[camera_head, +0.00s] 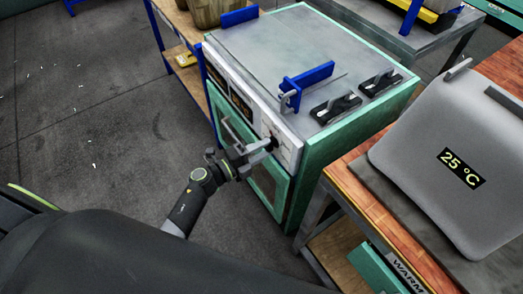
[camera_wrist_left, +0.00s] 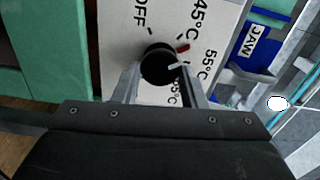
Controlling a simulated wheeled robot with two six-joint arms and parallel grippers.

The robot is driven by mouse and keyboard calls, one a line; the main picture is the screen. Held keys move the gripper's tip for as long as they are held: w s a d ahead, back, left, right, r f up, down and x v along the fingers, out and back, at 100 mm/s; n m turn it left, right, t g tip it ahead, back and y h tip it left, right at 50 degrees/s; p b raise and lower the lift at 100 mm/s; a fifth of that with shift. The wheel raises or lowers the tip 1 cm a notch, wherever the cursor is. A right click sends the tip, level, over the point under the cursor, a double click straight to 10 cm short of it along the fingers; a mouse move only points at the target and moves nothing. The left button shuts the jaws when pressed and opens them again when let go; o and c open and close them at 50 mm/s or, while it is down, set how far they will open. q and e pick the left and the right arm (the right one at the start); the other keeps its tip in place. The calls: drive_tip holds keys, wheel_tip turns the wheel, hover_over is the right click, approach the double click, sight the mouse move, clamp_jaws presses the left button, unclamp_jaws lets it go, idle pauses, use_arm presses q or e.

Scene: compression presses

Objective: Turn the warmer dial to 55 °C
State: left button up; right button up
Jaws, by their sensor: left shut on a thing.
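The warmer dial is a black round knob (camera_wrist_left: 157,64) on a white panel (camera_wrist_left: 125,25) marked OFF, 45 °C, 55 °C and a further temperature at the lower right. A small red mark (camera_wrist_left: 183,47) sits at its upper right, between the 45 °C and 55 °C labels. A pale bar by the knob's right side points roughly toward 55 °C; I cannot tell whether it is a pointer or my fingertip. My left gripper (camera_head: 262,146) is shut on the knob, fingers on either side; it also shows in the wrist view (camera_wrist_left: 156,82). My right gripper is out of view.
The panel is on the front of a green cabinet (camera_head: 318,160) with a grey top, blue bracket (camera_head: 306,78) and dark clamps. At right, a grey lidded unit (camera_head: 440,140) reads 25 °C on a wooden bench (camera_head: 348,184). Floor is open at left.

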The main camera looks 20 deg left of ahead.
use_arm(q)
drive_tip(key=m+b, duration=0.1)
drive_tip(key=m, duration=0.1)
drive_tip(key=shift+f+m, duration=0.2)
drive_tip(key=shift+m, duration=0.2)
drive_tip(key=m+b, duration=0.1)
drive_tip(key=m, duration=0.1)
drive_tip(key=shift+m, duration=1)
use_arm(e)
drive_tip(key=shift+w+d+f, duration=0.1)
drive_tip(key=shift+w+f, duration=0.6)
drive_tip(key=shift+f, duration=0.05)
use_arm(q)
drive_tip(key=shift+b, duration=0.3)
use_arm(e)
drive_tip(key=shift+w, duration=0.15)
use_arm(q)
drive_tip(key=o, duration=1)
drive_tip(key=shift+c, duration=0.2)
drive_tip(key=shift+r, duration=0.1)
drive_tip(key=shift+a, duration=0.1)
